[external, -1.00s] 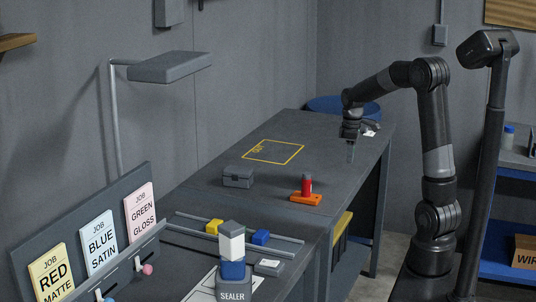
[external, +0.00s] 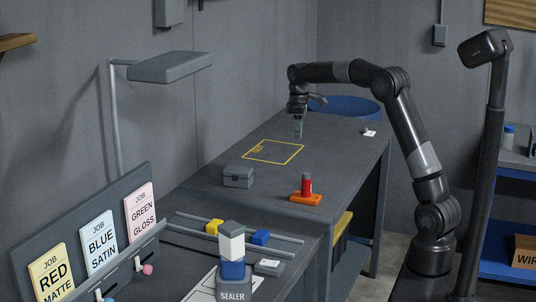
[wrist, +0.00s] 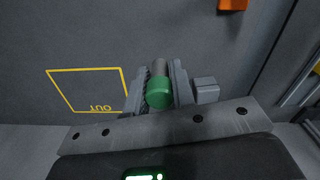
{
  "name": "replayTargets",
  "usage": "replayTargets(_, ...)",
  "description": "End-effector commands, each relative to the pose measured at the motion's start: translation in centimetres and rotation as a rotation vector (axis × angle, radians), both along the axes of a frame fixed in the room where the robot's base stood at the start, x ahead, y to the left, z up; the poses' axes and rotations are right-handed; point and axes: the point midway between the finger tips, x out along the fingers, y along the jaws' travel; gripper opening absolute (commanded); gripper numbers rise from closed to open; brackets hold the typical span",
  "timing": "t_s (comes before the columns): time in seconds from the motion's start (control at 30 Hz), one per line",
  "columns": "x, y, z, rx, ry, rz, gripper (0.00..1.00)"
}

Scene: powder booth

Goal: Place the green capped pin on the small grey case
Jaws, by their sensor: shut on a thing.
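The green capped pin (wrist: 159,92) is between the fingers of my gripper (wrist: 157,90), green cap toward the wrist camera and its grey shaft extending beyond. In the external view my gripper (external: 298,128) points down over the far part of the table, near the yellow outlined square; the pin is too small to make out clearly there. The small grey case (external: 238,177) sits closed on the table, left of and nearer than my gripper. In the wrist view the case (wrist: 206,90) shows just right of the fingers.
A red cylinder (external: 306,185) stands on an orange block (external: 305,199) right of the case. The yellow square (external: 273,152) marked OUT is empty. Yellow and blue blocks, a stacked tower (external: 232,255) and job cards stand nearer. A lamp (external: 168,67) overhangs at left.

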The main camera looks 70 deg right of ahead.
Motion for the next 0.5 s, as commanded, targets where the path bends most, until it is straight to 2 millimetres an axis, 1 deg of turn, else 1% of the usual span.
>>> replayTargets(0.03,1.7,0.7,0.1,0.000,-0.001,0.010,0.00)
replayTargets(0.1,3.5,1.5,0.4,0.001,-0.001,0.015,0.00)
replayTargets(0.2,5.4,2.6,0.8,0.001,-0.003,0.022,0.00)
replayTargets(0.3,6.7,3.4,1.0,0.001,-0.002,0.025,0.00)
replayTargets(0.4,7.4,3.8,1.0,0.002,-0.003,0.027,0.00)
replayTargets(0.5,8.3,4.7,0.4,0.002,-0.001,0.030,0.00)
